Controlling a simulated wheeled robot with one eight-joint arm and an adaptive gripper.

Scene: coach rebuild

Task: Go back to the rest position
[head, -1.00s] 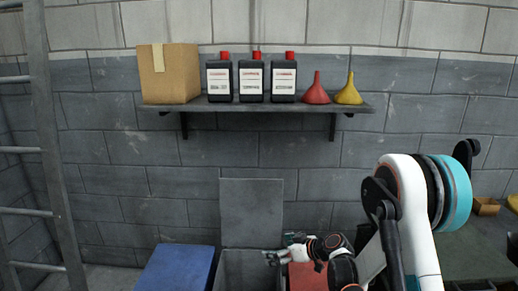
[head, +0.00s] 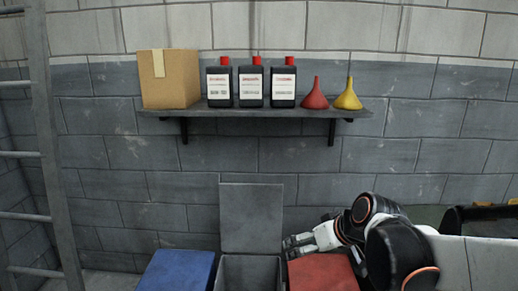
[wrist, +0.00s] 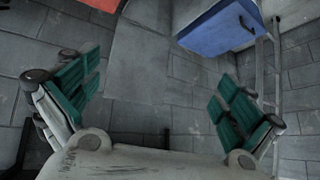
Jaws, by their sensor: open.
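My arm reaches in from the right of the head view, folded low, and hides part of the red-lidded bin (head: 318,274).
An open grey bin (head: 250,262) with its lid raised (head: 251,215) stands between the red bin and a blue-lidded bin (head: 178,271). A wall shelf (head: 255,112) holds a carton (head: 169,85), black bottles (head: 251,87) and two funnels (head: 315,99). A ladder (head: 50,150) stands left.

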